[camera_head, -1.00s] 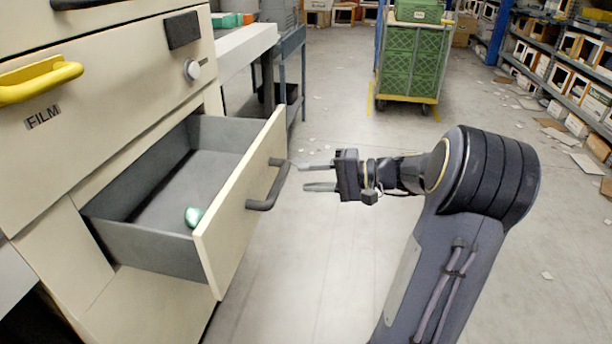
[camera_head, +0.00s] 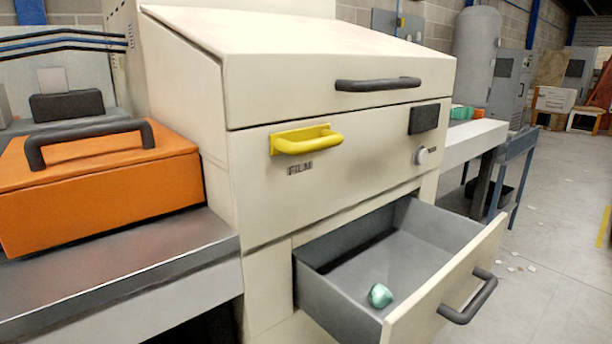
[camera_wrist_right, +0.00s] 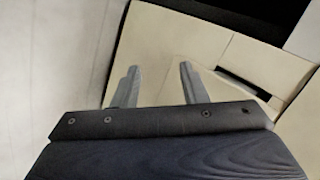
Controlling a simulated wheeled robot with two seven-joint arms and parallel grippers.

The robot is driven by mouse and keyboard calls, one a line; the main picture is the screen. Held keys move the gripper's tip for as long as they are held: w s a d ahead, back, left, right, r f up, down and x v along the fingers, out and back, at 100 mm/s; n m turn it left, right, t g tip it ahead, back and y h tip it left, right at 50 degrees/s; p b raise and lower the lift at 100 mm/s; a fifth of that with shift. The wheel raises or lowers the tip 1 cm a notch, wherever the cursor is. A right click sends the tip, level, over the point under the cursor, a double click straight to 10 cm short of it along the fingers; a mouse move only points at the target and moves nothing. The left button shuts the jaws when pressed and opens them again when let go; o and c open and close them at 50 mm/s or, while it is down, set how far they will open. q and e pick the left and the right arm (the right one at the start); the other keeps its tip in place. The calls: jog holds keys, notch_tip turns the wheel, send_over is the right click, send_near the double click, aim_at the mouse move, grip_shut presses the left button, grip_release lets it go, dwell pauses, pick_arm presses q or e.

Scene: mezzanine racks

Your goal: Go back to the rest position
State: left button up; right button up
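My right gripper (camera_wrist_right: 157,85) shows in the right wrist view with its two fingers apart and nothing between them. A cream surface, likely the cabinet or drawer front, lies beyond the fingers. Neither gripper shows in the head view now. The drawer (camera_head: 440,300) of the cream cabinet (camera_head: 230,150) stands pulled out. A small green object (camera_head: 380,295) lies on the drawer floor near its front. The drawer's dark handle (camera_head: 468,298) is free, with no gripper on it.
An orange box (camera_head: 100,190) with a dark handle sits on a metal counter (camera_head: 110,275) at the left. The cabinet has a yellow handle (camera_head: 306,140) marked FILM and a dark lid handle (camera_head: 378,85). A side table (camera_head: 475,145) stands beyond. Floor at the right (camera_head: 560,260) is mostly clear.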

jog(key=s+a+f+n+h, duration=0.1)
jog(key=s+f+n+h, duration=0.15)
jog(key=s, duration=0.25)
notch_tip(320, 180, up, 34)
jog(key=p, duration=3.5)
jog(key=shift+f+t+h, duration=0.15)
jog(key=shift+t+h, duration=0.15)
jog(key=shift+h, duration=0.05)
